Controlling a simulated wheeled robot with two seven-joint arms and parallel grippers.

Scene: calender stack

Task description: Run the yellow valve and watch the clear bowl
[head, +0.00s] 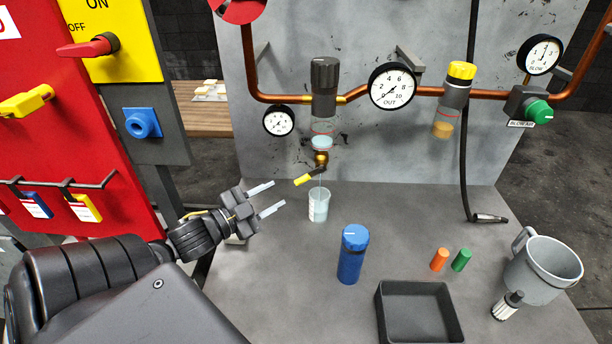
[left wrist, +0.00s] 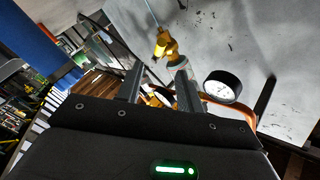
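The clear bowl (head: 322,128) hangs under a black-topped filter on the copper pipe, with pale blue liquid in its lower part. Below it is a brass drain (head: 321,158) with the yellow valve lever (head: 303,180), which points down and left. A thin pale line runs from the drain to a clear cup (head: 318,206) on the bench. My left gripper (head: 279,193) is open and empty, left of the cup and a little below the lever, apart from both. The left wrist view shows the yellow valve (left wrist: 165,44) beyond the open fingers. My right gripper is not in view.
A blue bottle (head: 353,255), a black tray (head: 418,312), orange and green plugs (head: 450,260) and a grey mug (head: 541,272) stand on the bench. Gauges (head: 391,86) line the pipe. A red panel (head: 70,140) with another yellow handle (head: 27,102) stands left.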

